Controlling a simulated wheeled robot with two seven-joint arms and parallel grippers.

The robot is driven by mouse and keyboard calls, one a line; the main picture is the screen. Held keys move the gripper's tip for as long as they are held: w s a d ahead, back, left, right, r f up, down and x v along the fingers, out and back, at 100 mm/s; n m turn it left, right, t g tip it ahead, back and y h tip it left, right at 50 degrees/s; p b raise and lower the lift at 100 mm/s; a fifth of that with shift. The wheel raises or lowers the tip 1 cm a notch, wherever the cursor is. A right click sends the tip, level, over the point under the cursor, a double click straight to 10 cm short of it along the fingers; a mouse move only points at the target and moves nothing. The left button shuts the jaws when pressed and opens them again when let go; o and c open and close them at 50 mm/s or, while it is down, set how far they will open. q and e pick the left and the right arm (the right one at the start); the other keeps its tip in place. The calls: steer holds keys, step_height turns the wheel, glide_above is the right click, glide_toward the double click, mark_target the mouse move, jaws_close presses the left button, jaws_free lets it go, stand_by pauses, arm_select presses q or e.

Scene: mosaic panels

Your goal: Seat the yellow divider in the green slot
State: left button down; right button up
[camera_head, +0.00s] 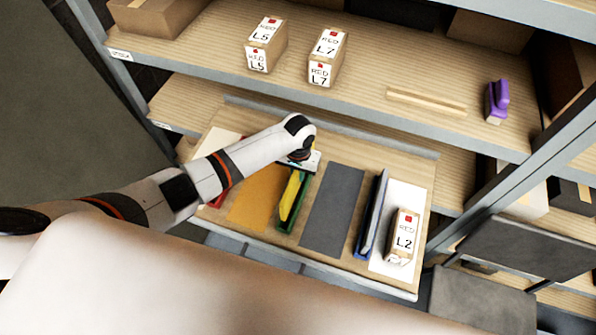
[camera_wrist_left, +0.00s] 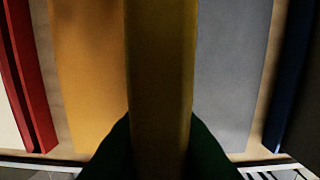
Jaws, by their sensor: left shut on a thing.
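The yellow divider (camera_head: 290,196) hangs below my left gripper (camera_head: 298,166), which is shut on its upper part. In the left wrist view the divider (camera_wrist_left: 160,85) runs down the middle as a broad yellow bar. The green slot (camera_head: 288,223) is right under the divider and lines up with it roughly. The green slot also shows in the left wrist view (camera_wrist_left: 207,155), on both sides of the divider's lower end. Whether the divider's bottom edge is inside the slot or just above it, I cannot tell. My right gripper is not in view.
An orange panel (camera_head: 257,196) and a red slot (camera_head: 217,200) lie left of the green slot. A grey panel (camera_head: 332,212) and a blue slot (camera_head: 371,215) lie right. Box L2 (camera_head: 402,237) stands on a white panel. The upper shelf holds boxes L5 (camera_head: 264,45) and L7 (camera_head: 326,58).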

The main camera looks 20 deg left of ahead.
mark_target(298, 186)
arm_select(q)
steer(key=shift+f+b, duration=2.6)
steer(key=shift+f, duration=1.2)
steer(key=c, duration=1.3)
jaws_free()
step_height(298, 186, up, 12)
steer(key=shift+b, duration=0.35)
steer(key=shift+s+f, duration=0.1)
